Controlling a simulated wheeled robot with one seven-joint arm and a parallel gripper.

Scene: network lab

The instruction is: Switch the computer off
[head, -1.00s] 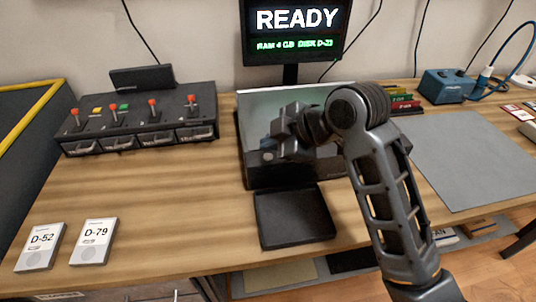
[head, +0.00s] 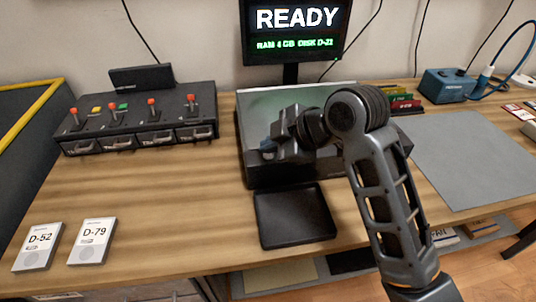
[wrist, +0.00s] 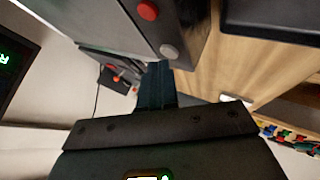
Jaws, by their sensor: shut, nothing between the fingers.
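The computer is a dark case (head: 285,177) in the middle of the bench, its top showing a pale surface. In the wrist view its front face (wrist: 185,18) carries a red button (wrist: 148,10) and a grey button (wrist: 169,51). The monitor (head: 295,30) behind it reads READY with a green line on RAM and disk. My gripper (head: 267,148) is shut and empty, at the front left of the case. In the wrist view its fingertips (wrist: 157,72) lie close to the grey button; I cannot tell whether they touch. My arm hides the case's right part.
A black tray (head: 295,216) lies in front of the case. A black box with red-tipped levers (head: 140,117) stands left. Two white cards, D-52 (head: 38,246) and D-79 (head: 92,241), lie front left. A grey mat (head: 470,160) and blue device (head: 447,84) are right.

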